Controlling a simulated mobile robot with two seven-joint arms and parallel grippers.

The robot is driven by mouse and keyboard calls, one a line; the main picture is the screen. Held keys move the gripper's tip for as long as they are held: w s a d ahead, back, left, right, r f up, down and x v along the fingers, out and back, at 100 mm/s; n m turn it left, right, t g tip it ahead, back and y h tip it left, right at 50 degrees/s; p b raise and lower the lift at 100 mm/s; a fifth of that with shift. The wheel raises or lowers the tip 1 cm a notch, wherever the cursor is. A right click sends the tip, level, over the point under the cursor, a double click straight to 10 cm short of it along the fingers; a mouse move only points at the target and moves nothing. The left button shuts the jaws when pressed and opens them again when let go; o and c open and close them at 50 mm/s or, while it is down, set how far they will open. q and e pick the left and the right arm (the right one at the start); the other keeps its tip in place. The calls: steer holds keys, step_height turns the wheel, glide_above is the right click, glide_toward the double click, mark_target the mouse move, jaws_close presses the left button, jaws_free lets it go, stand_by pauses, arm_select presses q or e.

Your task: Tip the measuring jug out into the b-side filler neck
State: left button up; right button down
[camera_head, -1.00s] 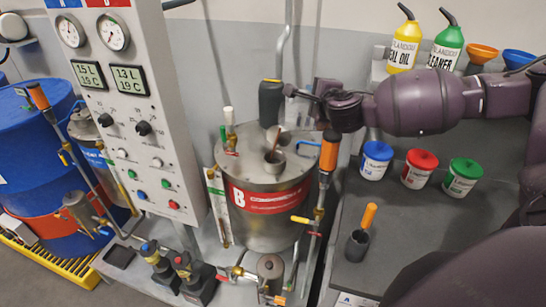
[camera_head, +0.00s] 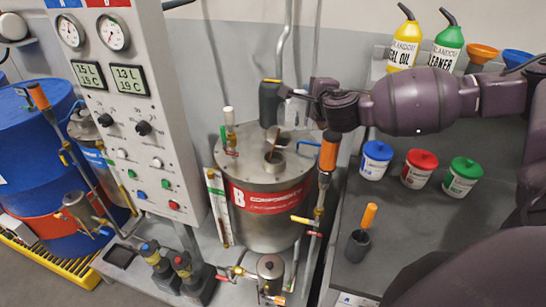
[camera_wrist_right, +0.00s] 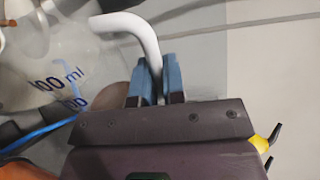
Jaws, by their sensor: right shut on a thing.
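The measuring jug (camera_wrist_right: 88,62) is clear with dark blue ml markings and a white handle (camera_wrist_right: 135,24); it appears tilted in the right wrist view. My right gripper (camera_wrist_right: 156,82) is shut on that handle. The clear jug is hard to make out there. A thin brown streak (camera_head: 272,146) stands over the neck; I cannot tell if it is liquid. My left gripper is not in view.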

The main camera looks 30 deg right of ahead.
steer(key=shift+w+a+r+n, duration=0.2)
steer(key=shift+a+r+n, duration=0.2)
steer(key=shift+a+n, duration=0.15)
steer(key=shift+w+a+r+n, duration=0.15)
steer(key=shift+a+r+n, duration=0.25)
steer(key=shift+a, duration=0.2)
stand_by(1.4)
steer(key=shift+f, duration=0.1)
steer(key=d+m, duration=0.1)
steer(key=d, duration=0.1)
steer(key=s+d+f+m, duration=0.1)
steer(key=d, duration=0.1)
steer(key=s+d+m, duration=0.1)
steer(key=d+m, duration=0.1)
steer(key=shift+d+f+y, duration=0.1)
steer(key=shift+f+y, duration=0.3)
steer(key=shift+b, duration=0.35)
steer(key=shift+d+m, duration=0.15)
steer(key=shift+m, duration=0.1)
